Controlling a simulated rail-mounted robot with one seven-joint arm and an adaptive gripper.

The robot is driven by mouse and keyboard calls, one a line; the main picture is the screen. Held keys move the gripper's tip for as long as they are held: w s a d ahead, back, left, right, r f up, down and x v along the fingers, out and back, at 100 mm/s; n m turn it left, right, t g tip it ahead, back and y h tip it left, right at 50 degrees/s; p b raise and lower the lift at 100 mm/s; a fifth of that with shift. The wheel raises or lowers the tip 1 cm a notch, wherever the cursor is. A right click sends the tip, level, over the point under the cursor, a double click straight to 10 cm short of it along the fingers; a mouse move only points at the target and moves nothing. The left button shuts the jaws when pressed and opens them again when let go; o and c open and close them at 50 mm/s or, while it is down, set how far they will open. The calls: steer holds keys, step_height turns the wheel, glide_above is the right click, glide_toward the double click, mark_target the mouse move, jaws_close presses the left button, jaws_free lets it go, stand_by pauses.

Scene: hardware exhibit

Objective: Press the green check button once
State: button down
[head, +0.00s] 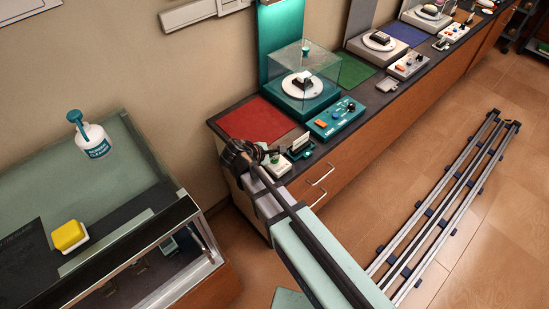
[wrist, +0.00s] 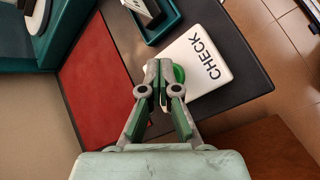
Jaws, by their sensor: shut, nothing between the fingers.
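The green check button (wrist: 179,74) shows in the wrist view as a green round on a white box (wrist: 215,60) lettered CHECK. My gripper (wrist: 159,66) is shut and empty, with its fingertips in front of the button's left part and hiding some of it. I cannot tell whether the fingertips touch the button. In the head view the white box (head: 279,166) sits at the near end of the dark counter, with my gripper (head: 266,158) beside or over it.
A red mat (head: 254,120) lies left of the box. A teal tray (head: 300,146) and a teal control panel (head: 335,117) stand behind it. A clear case (head: 303,75) stands farther back. My arm covers part of the counter's front. Rails (head: 440,215) lie on the floor at right.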

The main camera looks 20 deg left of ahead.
steer(key=shift+r+p, duration=0.65)
steer(key=shift+r, duration=0.25)
steer(key=shift+r, duration=0.1)
steer(key=shift+r+p, duration=1.7)
steer(key=shift+r, duration=0.75)
steer(key=shift+f, duration=0.1)
